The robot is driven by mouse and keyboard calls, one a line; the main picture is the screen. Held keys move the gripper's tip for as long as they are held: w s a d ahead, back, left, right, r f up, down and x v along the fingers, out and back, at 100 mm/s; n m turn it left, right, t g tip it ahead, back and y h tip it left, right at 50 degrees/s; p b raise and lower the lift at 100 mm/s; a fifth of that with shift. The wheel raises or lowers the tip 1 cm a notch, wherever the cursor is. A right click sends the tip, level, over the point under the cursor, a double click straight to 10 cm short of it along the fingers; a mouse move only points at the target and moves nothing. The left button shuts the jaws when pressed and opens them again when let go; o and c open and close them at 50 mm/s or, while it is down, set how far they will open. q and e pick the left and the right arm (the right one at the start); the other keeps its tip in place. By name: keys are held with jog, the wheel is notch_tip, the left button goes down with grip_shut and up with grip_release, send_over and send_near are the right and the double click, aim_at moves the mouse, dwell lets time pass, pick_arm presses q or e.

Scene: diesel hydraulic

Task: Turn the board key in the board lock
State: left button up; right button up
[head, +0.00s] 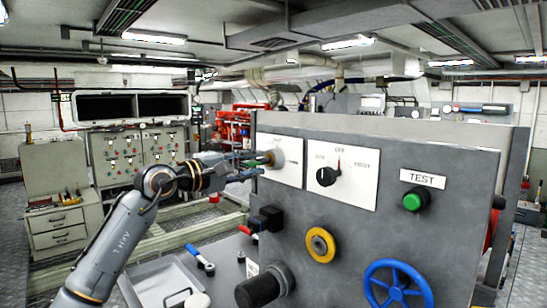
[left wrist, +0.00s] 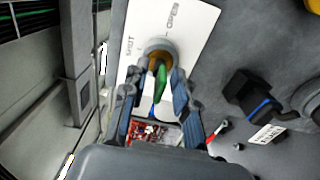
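The board lock (head: 275,157) is a grey round housing on a white plate at the board's left end. In the left wrist view the lock (left wrist: 160,55) has a brass-coloured face, and the plate (left wrist: 190,30) reads SHUT and OPEN. A green piece (left wrist: 163,82), which looks like the board key, sticks out of the lock. My left gripper (left wrist: 156,98) is open, with one finger on each side of the green piece and gaps showing between. In the head view my left gripper (head: 248,161) is just left of the lock. My right gripper is not in view.
The grey board (head: 300,215) also bears a rotary knob (head: 327,176), a green TEST button (head: 414,201), a yellow ring (head: 320,245), a blue handwheel (head: 398,284) and a protruding black block (head: 267,218). A blue-handled part (head: 201,261) lies low, left of the board.

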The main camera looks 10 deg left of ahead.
pick_arm(q)
jog(key=shift+c, duration=0.5)
grip_shut()
jog(key=m, duration=0.5)
jog(key=shift+m, duration=0.4)
jog(key=m, duration=0.4)
jog(key=shift+m, duration=0.3)
jog(key=shift+o, duration=0.8)
grip_release()
jog(key=shift+s, duration=0.1)
